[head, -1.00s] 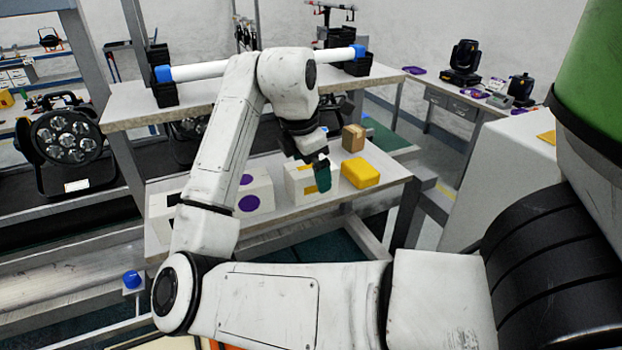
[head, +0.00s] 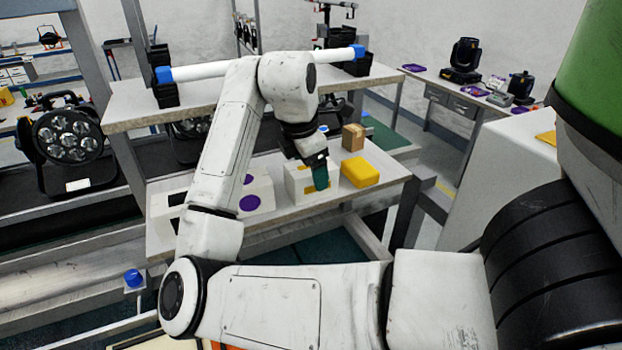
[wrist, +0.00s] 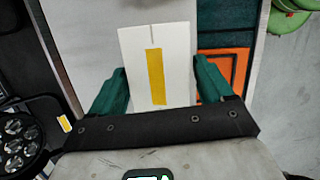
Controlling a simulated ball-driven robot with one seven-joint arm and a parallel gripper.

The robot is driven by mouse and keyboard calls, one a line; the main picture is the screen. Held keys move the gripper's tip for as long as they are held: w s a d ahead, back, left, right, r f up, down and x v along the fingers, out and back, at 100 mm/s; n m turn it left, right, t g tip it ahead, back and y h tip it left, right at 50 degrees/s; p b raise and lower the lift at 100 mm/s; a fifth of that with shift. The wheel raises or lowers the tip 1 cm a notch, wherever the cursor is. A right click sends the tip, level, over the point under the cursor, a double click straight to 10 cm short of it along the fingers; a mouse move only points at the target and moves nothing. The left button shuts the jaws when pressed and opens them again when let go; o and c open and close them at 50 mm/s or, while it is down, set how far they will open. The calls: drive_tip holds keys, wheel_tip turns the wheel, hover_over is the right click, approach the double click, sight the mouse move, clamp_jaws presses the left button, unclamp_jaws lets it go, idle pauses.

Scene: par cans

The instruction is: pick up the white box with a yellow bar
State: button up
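The white box with a yellow bar (head: 295,184) stands on the lower shelf of the bench, partly hidden by my gripper. In the wrist view its white top face with the yellow bar (wrist: 156,76) lies between the fingers. My gripper (wrist: 160,80) points down at the box, with one green finger on each side of it. The fingers are wide apart, and I cannot tell whether they touch its sides. In the head view a green finger of my gripper (head: 320,177) covers part of the box.
A white box with purple marks (head: 262,190) stands to the left, and a white box with black marks (head: 160,209) farther left. A yellow block (head: 360,173) sits close on the right, with a brown box (head: 353,137) behind it. The upper shelf (head: 215,92) lies behind and above.

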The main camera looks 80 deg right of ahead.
drive_tip(key=c, duration=0.9)
drive_tip(key=shift+o, duration=0.2)
drive_tip(key=shift+b, duration=0.4)
